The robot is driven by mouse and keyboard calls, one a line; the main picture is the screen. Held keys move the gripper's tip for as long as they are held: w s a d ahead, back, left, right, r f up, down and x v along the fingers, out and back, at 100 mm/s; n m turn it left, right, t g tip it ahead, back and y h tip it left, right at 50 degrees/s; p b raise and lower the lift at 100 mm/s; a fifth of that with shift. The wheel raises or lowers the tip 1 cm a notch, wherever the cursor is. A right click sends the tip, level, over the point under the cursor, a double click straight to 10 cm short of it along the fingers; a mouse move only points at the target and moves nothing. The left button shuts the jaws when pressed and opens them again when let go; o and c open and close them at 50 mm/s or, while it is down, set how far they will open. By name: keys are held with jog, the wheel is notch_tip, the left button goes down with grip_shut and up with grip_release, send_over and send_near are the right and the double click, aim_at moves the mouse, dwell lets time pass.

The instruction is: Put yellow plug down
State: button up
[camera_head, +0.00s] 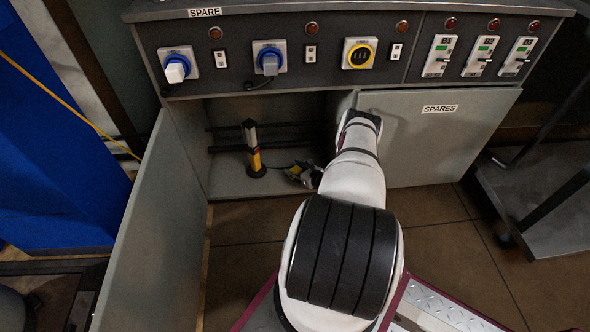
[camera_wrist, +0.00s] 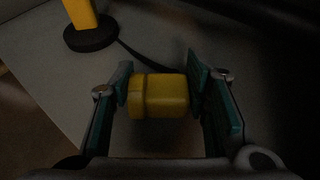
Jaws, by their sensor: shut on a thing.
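The yellow plug (camera_wrist: 160,96) lies sideways between the two fingers of my gripper (camera_wrist: 160,94) in the wrist view. My gripper is shut on it, with a finger at each end of the plug. A dark cable leads from near the plug towards a round black base. In the head view my gripper (camera_head: 303,173) is low inside the open cabinet, partly hidden by my own arm. The plug cannot be made out clearly there. The grey cabinet floor (camera_head: 228,182) lies below; whether the plug touches it, I cannot tell.
A yellow and black upright lamp (camera_head: 254,150) stands on the cabinet floor to the left of my gripper; its base also shows in the wrist view (camera_wrist: 90,36). An open door (camera_head: 150,235) is at the left. The SPARES door (camera_head: 430,150) is at the right.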

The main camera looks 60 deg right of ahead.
jog(key=o, duration=1.3)
jog(key=shift+r, duration=0.2)
jog(key=p+v, duration=0.4)
jog(key=v, duration=0.6)
jog(key=shift+s+r, duration=0.1)
jog(key=shift+s, duration=0.05)
jog(key=shift+p+v, duration=0.45)
jog(key=shift+v, duration=0.35)
jog(key=shift+s+a, duration=0.1)
